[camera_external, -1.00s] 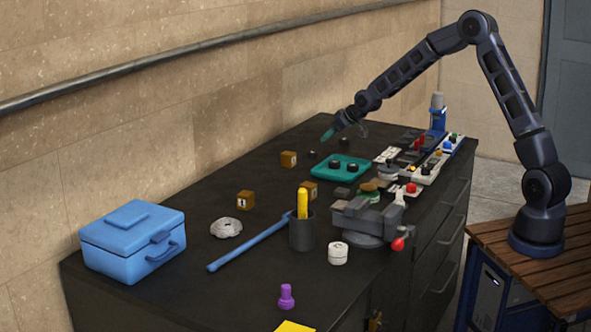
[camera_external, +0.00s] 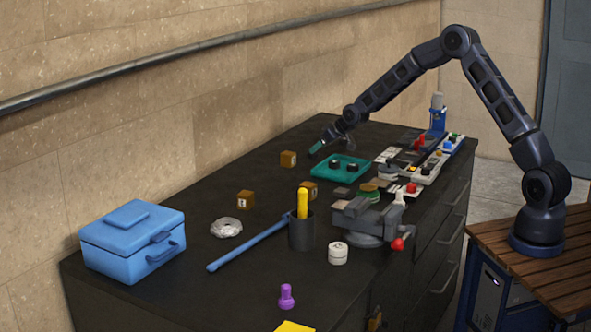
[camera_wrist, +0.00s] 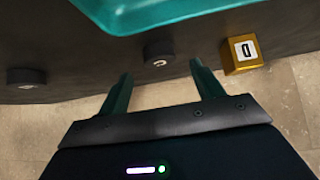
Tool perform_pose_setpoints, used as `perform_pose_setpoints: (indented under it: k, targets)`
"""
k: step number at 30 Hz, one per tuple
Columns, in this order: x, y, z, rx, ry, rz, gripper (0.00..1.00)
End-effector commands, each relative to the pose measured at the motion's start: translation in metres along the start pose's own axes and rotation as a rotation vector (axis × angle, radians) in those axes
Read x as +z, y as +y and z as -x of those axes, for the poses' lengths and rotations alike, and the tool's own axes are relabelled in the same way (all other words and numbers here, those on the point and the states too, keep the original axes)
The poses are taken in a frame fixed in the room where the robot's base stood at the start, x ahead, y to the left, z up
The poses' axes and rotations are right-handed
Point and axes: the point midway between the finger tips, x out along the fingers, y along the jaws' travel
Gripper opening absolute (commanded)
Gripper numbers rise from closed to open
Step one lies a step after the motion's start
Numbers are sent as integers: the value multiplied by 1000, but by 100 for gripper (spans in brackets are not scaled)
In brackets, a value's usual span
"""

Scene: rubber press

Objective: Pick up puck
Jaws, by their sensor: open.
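A small black puck (camera_wrist: 159,52) with a white mark on its side lies on the dark bench top in the wrist view. It is just beyond my fingertips, in line with the gap between them. A second black puck (camera_wrist: 25,77) lies to the left, apart from my gripper. My gripper (camera_wrist: 161,68) has its two teal fingers spread and holds nothing. In the external view my gripper (camera_external: 317,147) is low over the far end of the bench, pointing down left, and it hides the pucks there.
A teal tray (camera_external: 321,170) with black pieces in it sits close to my gripper. A gold-brown cube (camera_wrist: 241,53) is near my right finger. The wall (camera_wrist: 290,90) runs along the bench edge. A vise (camera_external: 368,220) and control boxes (camera_external: 425,172) stand nearer the front.

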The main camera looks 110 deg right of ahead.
Motion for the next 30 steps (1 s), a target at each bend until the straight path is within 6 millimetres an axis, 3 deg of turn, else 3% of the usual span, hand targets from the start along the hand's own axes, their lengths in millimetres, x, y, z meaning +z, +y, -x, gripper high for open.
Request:
perform_pose_setpoints:
  k: [7,15,16,23,30]
  targets:
    - [1,-1,-32,0,-1,0,67]
    - [0,-1,-36,0,0,0,67]
    - [0,-1,-36,0,0,0,65]
    - [0,-1,-36,0,0,1,19]
    - [0,-1,-35,0,0,1,18]
